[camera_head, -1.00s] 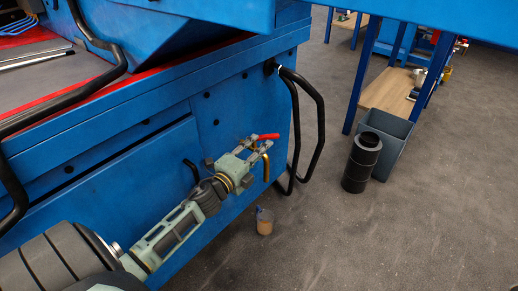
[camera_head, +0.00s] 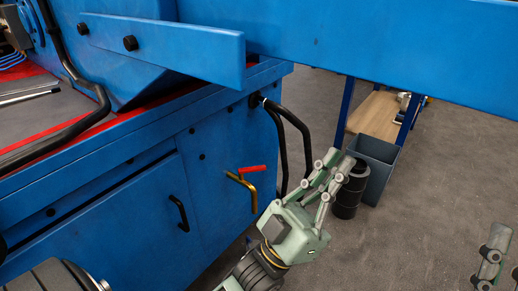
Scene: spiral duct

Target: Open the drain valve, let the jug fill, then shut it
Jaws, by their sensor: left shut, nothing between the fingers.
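The drain valve shows on the blue machine's front, with a red lever (camera_head: 252,169) pointing right and a brass spout (camera_head: 247,190) bending down. My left gripper (camera_head: 338,164) is right of the valve and apart from it. Its fingers are shut and empty, pointing up and right, and overlap the black cylinder in the picture. The jug is not clearly visible; my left arm covers most of the floor below the spout. Part of my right gripper (camera_head: 492,256) shows at the lower right edge; its jaw state is unclear.
A black bent handle (camera_head: 296,130) sticks out at the machine's corner. A black ribbed cylinder (camera_head: 348,197) and a grey bin (camera_head: 375,165) stand on the floor. A blue beam (camera_head: 400,60) crosses the top.

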